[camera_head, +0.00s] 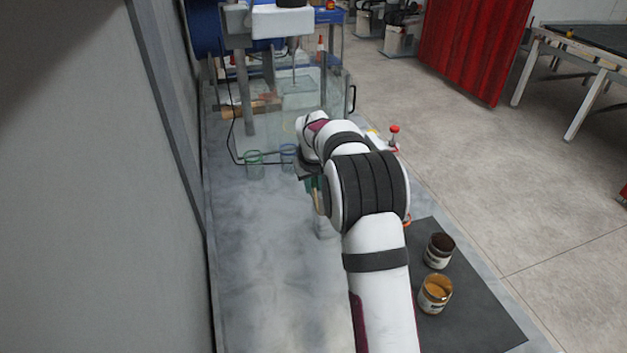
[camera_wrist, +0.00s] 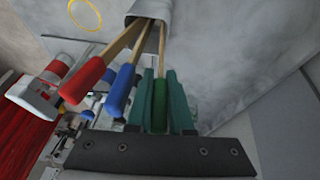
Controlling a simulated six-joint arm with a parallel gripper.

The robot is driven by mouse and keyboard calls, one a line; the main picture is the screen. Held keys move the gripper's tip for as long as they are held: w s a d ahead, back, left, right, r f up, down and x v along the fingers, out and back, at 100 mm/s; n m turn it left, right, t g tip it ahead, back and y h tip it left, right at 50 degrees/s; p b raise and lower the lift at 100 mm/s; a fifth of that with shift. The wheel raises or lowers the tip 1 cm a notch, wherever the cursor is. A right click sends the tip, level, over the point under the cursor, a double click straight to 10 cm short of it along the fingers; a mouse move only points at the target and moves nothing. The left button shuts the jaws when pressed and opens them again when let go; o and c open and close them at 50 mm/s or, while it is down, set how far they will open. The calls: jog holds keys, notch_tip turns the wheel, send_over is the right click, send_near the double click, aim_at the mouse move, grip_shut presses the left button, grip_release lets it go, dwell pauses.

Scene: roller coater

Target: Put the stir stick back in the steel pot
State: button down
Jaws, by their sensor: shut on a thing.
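The steel pot (camera_wrist: 152,10) shows at the top of the wrist view, and partly behind my arm in the head view (camera_head: 323,228). A red-handled stick (camera_wrist: 82,81) and a blue-handled stick (camera_wrist: 120,90) lean out of it. My gripper (camera_wrist: 160,95) has its teal fingers shut on the handle of the green-handled stir stick (camera_wrist: 160,108). This stick's wooden shaft runs to the pot's mouth, beside the other two. Its far end is hidden, so I cannot tell how deep it sits. In the head view the fingers are mostly hidden by my arm.
Glass beakers with a green rim (camera_head: 253,160) and a blue rim (camera_head: 288,153) stand beyond the pot, near a clear-walled machine (camera_head: 300,95). A dark jar (camera_head: 439,251) and an amber jar (camera_head: 435,295) stand on a black mat (camera_head: 475,320). The bench's left front is clear.

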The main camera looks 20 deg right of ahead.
jog(key=c, duration=0.7)
grip_release()
jog(key=shift+c, duration=0.2)
jog(key=shift+r, duration=0.1)
jog(key=v, duration=1.6)
jog(key=s+a+f+m+g+y, duration=0.1)
jog(key=s+a+f+m, duration=0.1)
jog(key=s, duration=1)
jog(key=s+a+f+m+g+y, duration=0.1)
jog(key=s+a, duration=0.4)
jog(key=s, duration=0.8)
jog(key=s+a+f+m+g+y, duration=0.1)
jog(key=s+f, duration=0.4)
jog(key=s, duration=0.8)
jog(key=a+m+g, duration=0.1)
jog(key=a, duration=0.1)
jog(key=shift+s+a+f+m+g, duration=0.2)
jog(key=shift+a+f+m+g, duration=0.1)
jog(key=shift+a+m+g, duration=0.1)
